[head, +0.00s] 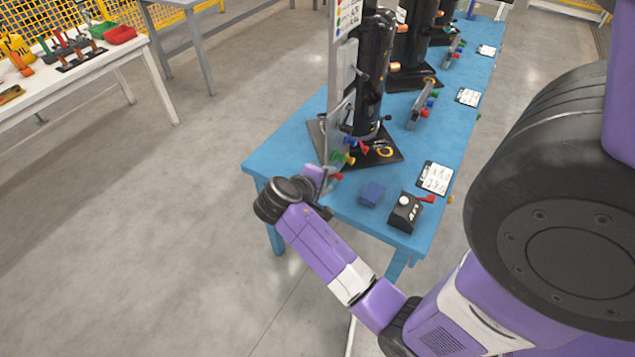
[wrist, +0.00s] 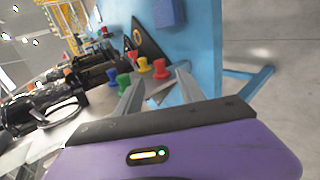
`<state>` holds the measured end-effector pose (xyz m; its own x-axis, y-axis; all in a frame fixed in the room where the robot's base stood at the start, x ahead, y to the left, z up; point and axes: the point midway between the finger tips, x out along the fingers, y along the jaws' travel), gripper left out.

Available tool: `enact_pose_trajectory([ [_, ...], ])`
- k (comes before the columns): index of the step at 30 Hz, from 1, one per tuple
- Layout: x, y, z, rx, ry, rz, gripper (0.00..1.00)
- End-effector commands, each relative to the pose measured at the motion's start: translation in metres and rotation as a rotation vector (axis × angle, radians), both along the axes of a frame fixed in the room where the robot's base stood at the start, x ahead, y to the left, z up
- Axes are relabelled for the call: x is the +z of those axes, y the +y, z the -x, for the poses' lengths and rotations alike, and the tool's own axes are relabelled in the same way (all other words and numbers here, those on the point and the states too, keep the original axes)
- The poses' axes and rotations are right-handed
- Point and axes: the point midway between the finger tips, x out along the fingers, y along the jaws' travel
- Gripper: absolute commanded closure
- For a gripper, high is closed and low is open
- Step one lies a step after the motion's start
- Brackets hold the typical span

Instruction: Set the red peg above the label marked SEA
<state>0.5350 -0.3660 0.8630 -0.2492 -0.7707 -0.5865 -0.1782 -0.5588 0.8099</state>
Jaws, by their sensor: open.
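The red peg (wrist: 160,69) shows in the wrist view, between and a little beyond the fingertips of my open gripper (wrist: 160,80). I cannot tell how far apart they are in depth. In the head view the red peg (head: 336,177) is beside my gripper (head: 324,185), low on an upright grey panel (head: 335,120). A yellow peg (wrist: 143,64), a green peg (wrist: 123,80) and a blue peg (wrist: 112,74) are close by in the wrist view. No label reading SEA is legible in either view.
The blue table (head: 285,140) carries a black compressor (head: 372,75) on a dark base. A blue block (head: 371,194), a black box with a white knob (head: 404,212) and a white printed card (head: 435,178) lie near its front. More compressors stand farther back.

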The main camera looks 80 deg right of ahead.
Motion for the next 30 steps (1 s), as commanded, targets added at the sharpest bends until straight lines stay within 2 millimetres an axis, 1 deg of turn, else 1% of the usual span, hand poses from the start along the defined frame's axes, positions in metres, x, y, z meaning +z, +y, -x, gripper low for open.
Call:
enact_pose_trajectory([
  [9,-0.027,-0.035,0.012,-0.001,0.000,-0.001,0.54],
  [13,-0.035,-0.046,0.015,0.000,0.000,-0.001,0.54],
  [18,-0.041,-0.053,0.017,0.002,-0.002,-0.002,0.54],
  [26,-0.042,-0.054,0.017,0.002,-0.002,-0.001,0.54],
  [27,-0.042,-0.054,0.017,0.002,-0.002,-0.001,0.58],
  [29,-0.042,-0.054,0.017,0.002,-0.002,-0.001,0.70],
  [30,-0.042,-0.054,0.017,0.002,-0.002,-0.001,0.77],
])
